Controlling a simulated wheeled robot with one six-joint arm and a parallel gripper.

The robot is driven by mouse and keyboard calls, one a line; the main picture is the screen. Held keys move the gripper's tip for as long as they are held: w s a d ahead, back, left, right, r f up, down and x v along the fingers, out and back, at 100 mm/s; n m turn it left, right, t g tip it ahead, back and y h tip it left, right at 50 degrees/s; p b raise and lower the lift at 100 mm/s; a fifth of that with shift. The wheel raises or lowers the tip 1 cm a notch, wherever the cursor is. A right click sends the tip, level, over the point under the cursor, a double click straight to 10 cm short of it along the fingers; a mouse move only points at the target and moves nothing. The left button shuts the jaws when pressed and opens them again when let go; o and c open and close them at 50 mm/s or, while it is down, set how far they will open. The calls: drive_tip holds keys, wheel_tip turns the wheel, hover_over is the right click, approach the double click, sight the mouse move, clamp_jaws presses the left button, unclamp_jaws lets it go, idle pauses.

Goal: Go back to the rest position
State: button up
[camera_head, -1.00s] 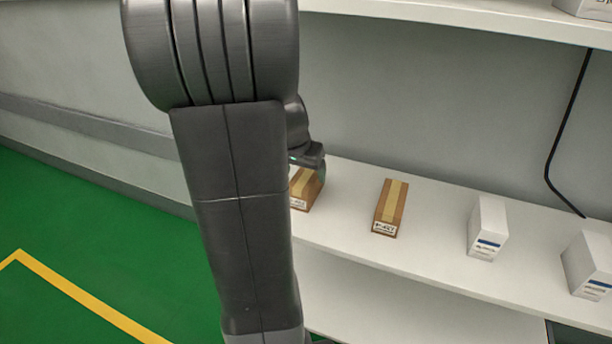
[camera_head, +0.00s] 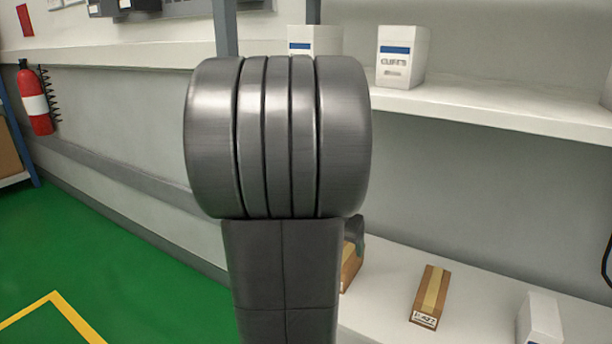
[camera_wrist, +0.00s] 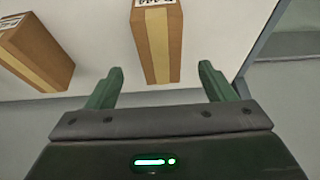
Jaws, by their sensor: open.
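My gripper (camera_wrist: 160,82) is open in the wrist view, its two green fingers apart. A brown box with a yellow tape stripe (camera_wrist: 157,40) stands on the white shelf ahead of the gap between the fingers. I see nothing held, and the box appears apart from the fingers. A second brown taped box (camera_wrist: 38,50) is to the left in that view. In the head view, my arm stands upright in the middle and hides most of my gripper. One brown box (camera_head: 350,268) is partly hidden behind the arm, and another (camera_head: 430,297) is in plain view.
The lower white shelf (camera_head: 385,285) also bears a white box (camera_head: 540,320) at right. The upper shelf (camera_head: 480,105) holds white boxes, one labelled (camera_head: 402,58). A fire extinguisher (camera_head: 37,100) hangs on the left wall. The green floor (camera_head: 130,290) at left is clear.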

drive_tip(key=b+x, duration=0.2)
drive_tip(key=x, duration=0.8)
drive_tip(key=shift+f+b, duration=0.3)
drive_tip(key=shift+b, duration=0.1)
drive_tip(key=shift+r+p, duration=0.75)
drive_tip(key=shift+r, duration=1.05)
